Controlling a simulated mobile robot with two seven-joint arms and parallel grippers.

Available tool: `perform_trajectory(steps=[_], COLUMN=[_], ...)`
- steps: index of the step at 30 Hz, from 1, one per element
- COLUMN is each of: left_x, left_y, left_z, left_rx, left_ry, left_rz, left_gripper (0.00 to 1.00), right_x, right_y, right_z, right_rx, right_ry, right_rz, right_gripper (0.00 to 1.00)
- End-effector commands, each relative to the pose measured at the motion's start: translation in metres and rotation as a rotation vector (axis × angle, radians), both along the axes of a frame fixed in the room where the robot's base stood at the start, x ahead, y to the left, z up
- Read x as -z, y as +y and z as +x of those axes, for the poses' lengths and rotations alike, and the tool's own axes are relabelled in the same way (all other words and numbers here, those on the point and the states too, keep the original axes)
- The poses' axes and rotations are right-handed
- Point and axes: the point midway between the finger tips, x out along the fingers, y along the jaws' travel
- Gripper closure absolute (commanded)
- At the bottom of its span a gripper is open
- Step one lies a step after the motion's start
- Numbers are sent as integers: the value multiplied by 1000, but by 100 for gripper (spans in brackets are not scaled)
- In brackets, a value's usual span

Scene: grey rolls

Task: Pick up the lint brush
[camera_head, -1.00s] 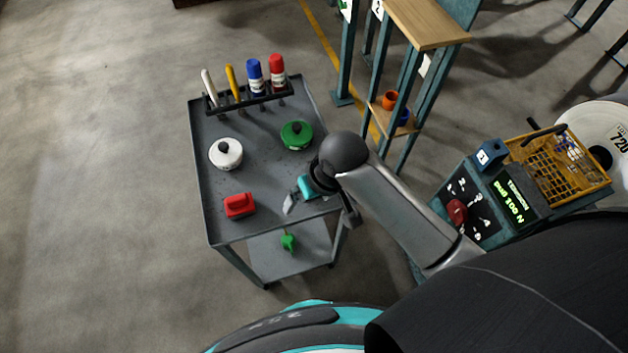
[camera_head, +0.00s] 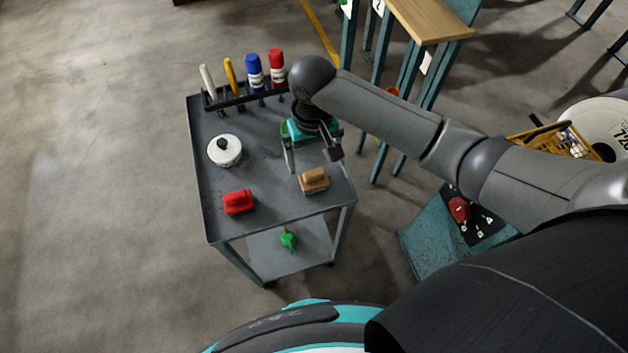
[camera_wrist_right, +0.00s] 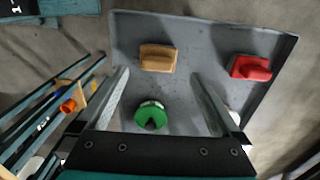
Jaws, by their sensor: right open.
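Two brush-like blocks with raised grips stand on the grey cart top: a tan one (camera_head: 314,181) near the front right and a red one (camera_head: 238,202) near the front left. Which is the lint brush I cannot tell. My right gripper (camera_head: 312,160) is open and empty above the cart, just behind the tan block. In the right wrist view, the tan block (camera_wrist_right: 157,58) lies just beyond the fingertips, and the red block (camera_wrist_right: 250,67) is farther right. My left gripper is not in view.
A green round lidded item (camera_wrist_right: 150,115) sits below my open fingers. A white round lidded item (camera_head: 225,150) is at the cart's left. A rack (camera_head: 240,101) with markers and tools lines the cart's back edge. A wooden-topped stand (camera_head: 430,20) is behind right.

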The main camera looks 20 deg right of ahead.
Motion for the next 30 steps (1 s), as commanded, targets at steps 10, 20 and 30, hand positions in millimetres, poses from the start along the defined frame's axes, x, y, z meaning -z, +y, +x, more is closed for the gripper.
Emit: perform_trajectory(steps=[10, 20, 30], left_x=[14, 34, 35], left_y=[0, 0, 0], left_z=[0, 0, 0], left_rx=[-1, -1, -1], left_ry=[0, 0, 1], left_rz=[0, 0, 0], left_gripper=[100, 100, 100], right_x=[44, 87, 94], right_y=[0, -3, -3], right_z=[0, 6, 6], right_rx=[-1, -1, -2], right_ry=[-1, 0, -3], right_rz=[1, 1, 1], right_gripper=[0, 0, 0])
